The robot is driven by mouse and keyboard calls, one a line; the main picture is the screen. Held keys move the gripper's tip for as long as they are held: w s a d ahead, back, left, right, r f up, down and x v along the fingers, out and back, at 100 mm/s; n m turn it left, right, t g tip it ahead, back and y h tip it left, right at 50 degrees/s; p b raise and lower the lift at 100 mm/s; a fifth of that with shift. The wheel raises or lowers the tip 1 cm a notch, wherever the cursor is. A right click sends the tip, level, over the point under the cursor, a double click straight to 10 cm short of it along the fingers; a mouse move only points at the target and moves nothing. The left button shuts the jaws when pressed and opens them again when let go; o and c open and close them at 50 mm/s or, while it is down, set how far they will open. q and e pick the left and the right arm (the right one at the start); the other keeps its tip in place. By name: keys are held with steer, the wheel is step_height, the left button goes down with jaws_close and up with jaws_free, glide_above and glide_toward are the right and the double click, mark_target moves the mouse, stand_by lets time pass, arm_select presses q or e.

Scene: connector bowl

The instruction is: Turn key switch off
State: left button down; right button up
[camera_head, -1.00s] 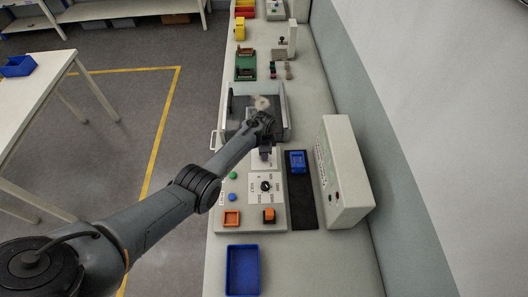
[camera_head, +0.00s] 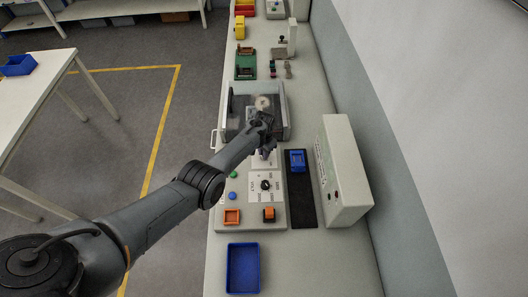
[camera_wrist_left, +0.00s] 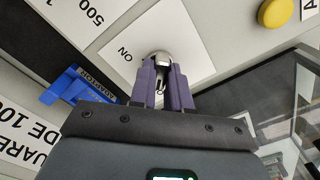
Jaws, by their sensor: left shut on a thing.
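The key switch (camera_wrist_left: 160,57) is a silver round lock on a white plate marked ON, in the left wrist view. My left gripper (camera_wrist_left: 163,72) has its purple fingers closed around the key at the switch; the key is mostly hidden between them. In the head view my left gripper (camera_head: 264,153) points down at the far end of the control panel (camera_head: 240,213), and the key switch is hidden there under it.
The panel carries a dial (camera_head: 265,185), green and blue buttons and orange parts. A blue adaptor (camera_head: 297,160) sits on a black strip to the right. A grey box (camera_head: 340,170) stands beyond it. A blue tray (camera_head: 242,270) is nearest. A yellow button (camera_wrist_left: 275,12) shows in the wrist view.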

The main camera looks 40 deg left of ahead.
stand_by(0.5)
arm_select(q)
steer(key=c, duration=1.1)
jaws_free()
steer(key=shift+r, duration=0.15)
steer(key=shift+r, duration=0.25)
steer(key=shift+r+p, duration=1.6)
steer(key=shift+r, duration=3.45)
